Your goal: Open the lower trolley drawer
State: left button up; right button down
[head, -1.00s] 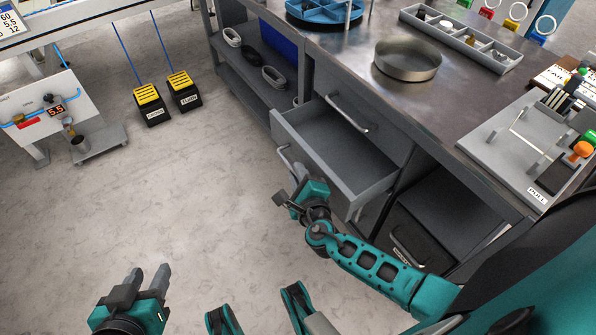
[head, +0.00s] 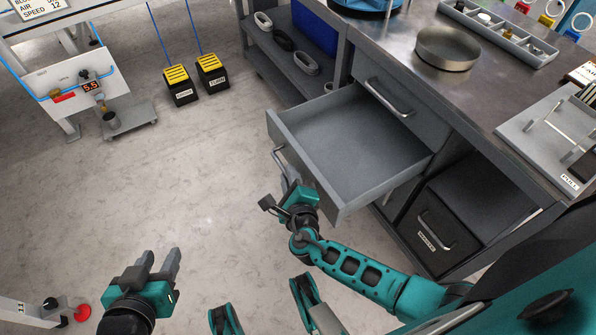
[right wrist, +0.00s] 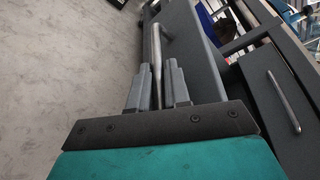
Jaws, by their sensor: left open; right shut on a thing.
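The lower trolley drawer (head: 355,150) is grey, empty and pulled well out of the grey trolley, below a closed upper drawer (head: 372,88) with its own bar handle. My right gripper (head: 287,180) is shut on the lower drawer's handle (head: 278,158) at its front. In the right wrist view the handle bar (right wrist: 156,50) runs between the fingers of my right gripper (right wrist: 158,80), beside the drawer front (right wrist: 195,50). My left gripper (head: 160,262) is open and empty above the floor, away from the trolley.
A dark box with a handle (head: 440,225) sits in the bay right of the drawer. A round metal pan (head: 448,50) and a divided tray (head: 500,35) stand on the worktop. Two yellow-black pedals (head: 197,80) and a small wheeled stand (head: 130,120) are on the floor. The middle floor is clear.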

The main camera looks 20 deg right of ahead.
pick_arm(q)
jog(key=shift+a, duration=0.4)
pick_arm(e)
jog(key=shift+s+a, duration=0.2)
jog(key=shift+a, duration=0.65)
jog(key=shift+f, duration=0.1)
pick_arm(q)
jog(key=shift+s, duration=0.1)
pick_arm(e)
jog(key=c, duration=1.4)
grip_release()
jog(key=shift+c, duration=0.2)
